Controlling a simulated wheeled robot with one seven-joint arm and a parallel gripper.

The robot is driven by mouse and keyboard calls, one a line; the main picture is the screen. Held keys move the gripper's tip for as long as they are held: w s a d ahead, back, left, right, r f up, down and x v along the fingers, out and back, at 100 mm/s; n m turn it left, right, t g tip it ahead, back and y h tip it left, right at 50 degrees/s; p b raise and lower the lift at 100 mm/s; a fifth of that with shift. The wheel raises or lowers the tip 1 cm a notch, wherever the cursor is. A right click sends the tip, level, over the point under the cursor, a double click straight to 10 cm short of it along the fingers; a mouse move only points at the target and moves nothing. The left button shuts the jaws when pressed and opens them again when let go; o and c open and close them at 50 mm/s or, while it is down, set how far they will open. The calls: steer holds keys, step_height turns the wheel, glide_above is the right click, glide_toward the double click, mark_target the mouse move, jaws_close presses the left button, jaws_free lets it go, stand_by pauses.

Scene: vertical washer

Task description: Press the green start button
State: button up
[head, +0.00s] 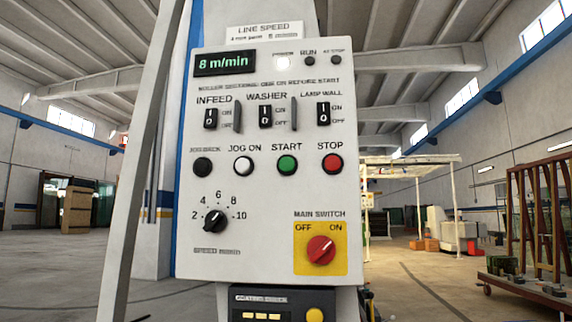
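The green start button (287,165) sits in the middle row of a pale grey control panel (265,215), under the label START. It lies between the white JOG ON button (243,164) and the red STOP button (332,163). Nothing covers it. I cannot tell whether it is pressed in. The RUN lamp (310,61) at the top right of the panel looks dark, and the lamp left of it (281,62) is lit white. The display (225,63) reads 8 m/min. My gripper is not in view.
Close to the buttons are the black JOG BACK button (202,166), the rocker switches (265,116), the black speed knob (214,221) and the red main switch (320,250). A slanted grey post (146,150) stands left of the panel. A dark box (283,305) is below.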

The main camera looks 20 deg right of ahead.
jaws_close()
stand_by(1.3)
